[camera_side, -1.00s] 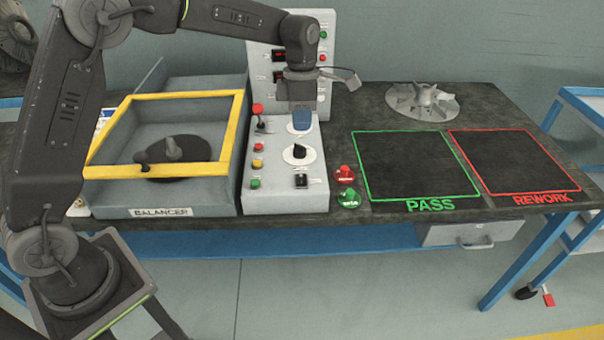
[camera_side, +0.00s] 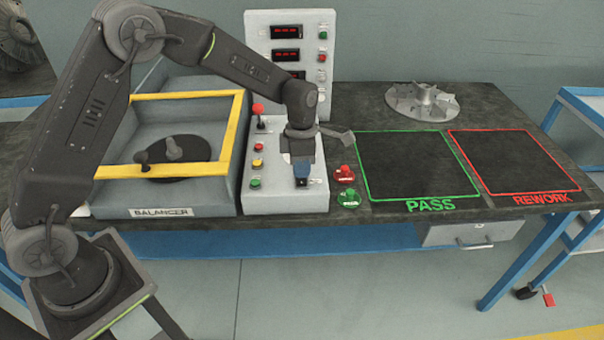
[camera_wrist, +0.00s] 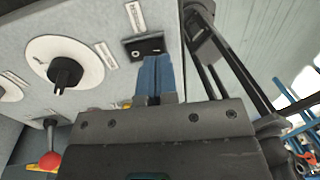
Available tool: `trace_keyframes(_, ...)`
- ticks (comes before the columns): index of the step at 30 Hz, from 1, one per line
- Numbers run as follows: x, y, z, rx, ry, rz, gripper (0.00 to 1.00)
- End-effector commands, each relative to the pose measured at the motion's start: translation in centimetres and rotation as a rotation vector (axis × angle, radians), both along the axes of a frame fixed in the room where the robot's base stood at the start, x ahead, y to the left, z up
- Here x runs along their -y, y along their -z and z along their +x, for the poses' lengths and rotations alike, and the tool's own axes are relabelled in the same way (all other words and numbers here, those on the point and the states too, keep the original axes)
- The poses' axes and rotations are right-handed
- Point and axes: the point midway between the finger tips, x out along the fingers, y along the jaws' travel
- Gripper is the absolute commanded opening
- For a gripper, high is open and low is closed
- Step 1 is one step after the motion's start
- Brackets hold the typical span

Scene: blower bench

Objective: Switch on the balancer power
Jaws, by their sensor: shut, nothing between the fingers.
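The balancer (camera_side: 165,190) stands on the bench at the left, with a yellow-framed guard (camera_side: 190,97). Its sloped control panel (camera_side: 285,205) is just right of it. In the wrist view a black rocker switch (camera_wrist: 144,46) with a white circle mark sits on the panel under a small label. My gripper (camera_side: 302,182) is shut and empty, with its blue fingertips pointing down at the front of the panel. In the wrist view the fingertips (camera_wrist: 153,62) are right at the near edge of the rocker; I cannot tell whether they touch it. In the side view the gripper hides the rocker.
A black rotary knob (camera_wrist: 65,72) on a white dial is beside the rocker. A red-knobbed lever (camera_side: 258,110) and several coloured buttons line the panel's left side. Red and green round buttons (camera_side: 347,197) are on the bench at right. A display tower (camera_side: 290,45) stands behind.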

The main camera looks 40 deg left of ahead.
Motion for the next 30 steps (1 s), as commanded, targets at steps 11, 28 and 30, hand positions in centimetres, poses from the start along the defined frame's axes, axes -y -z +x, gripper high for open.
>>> trace_keyframes(11,0.2,2.1,-0.2,0.001,0.001,-0.001,0.0)
trace_keyframes(28,0.3,2.5,-0.3,-0.001,0.001,0.0,0.0)
trace_keyframes(30,0.2,2.5,-0.2,-0.001,0.0,0.0,0.0)
